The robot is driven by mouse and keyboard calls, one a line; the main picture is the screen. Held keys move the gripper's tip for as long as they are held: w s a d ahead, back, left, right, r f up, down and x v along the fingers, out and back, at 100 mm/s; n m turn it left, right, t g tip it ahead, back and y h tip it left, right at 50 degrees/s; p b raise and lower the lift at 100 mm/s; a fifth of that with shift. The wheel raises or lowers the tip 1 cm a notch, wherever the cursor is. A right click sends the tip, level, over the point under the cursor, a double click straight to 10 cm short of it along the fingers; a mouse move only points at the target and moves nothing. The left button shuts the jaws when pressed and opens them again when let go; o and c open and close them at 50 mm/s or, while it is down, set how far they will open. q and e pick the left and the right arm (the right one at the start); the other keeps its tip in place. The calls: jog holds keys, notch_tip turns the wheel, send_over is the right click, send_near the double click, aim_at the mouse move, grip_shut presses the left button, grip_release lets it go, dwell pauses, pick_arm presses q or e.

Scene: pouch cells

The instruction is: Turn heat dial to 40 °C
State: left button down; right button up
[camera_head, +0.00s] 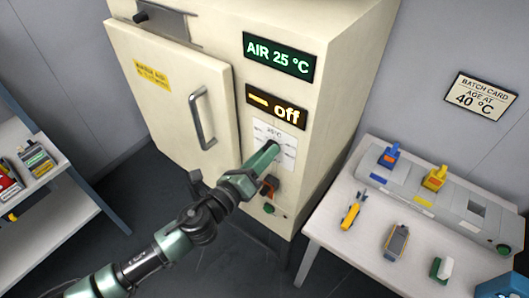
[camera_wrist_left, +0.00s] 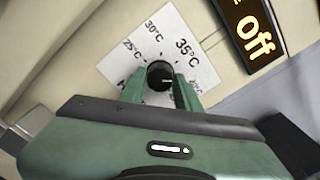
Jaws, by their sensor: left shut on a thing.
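The heat dial (camera_wrist_left: 160,75) is a small black knob on a white scale card (camera_wrist_left: 196,68) on the front of the cream oven. The fingers of my left gripper (camera_wrist_left: 160,90) are shut on the dial, one on each side. The card shows 25, 30 and 35 °C marks; its lower part is hidden by my gripper, and I cannot tell where the dial points. In the head view my left gripper (camera_head: 271,149) covers the dial against the card (camera_head: 276,132). The green display (camera_head: 278,55) reads AIR 25 °C. My right gripper is not in view.
The amber display (camera_head: 275,107) reads off. A table with tools stands right; a batch card (camera_head: 480,94) reads AGE AT 40 °C.

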pick_arm(q)
jog(key=shift+m, duration=1.1)
jog(key=shift+f, duration=0.1)
jog(key=c, duration=1)
grip_release()
jog(key=b+v, duration=0.2)
jog(key=v, duration=0.5)
jog(key=shift+s+a, duration=0.25)
jog(key=shift+s, duration=0.05)
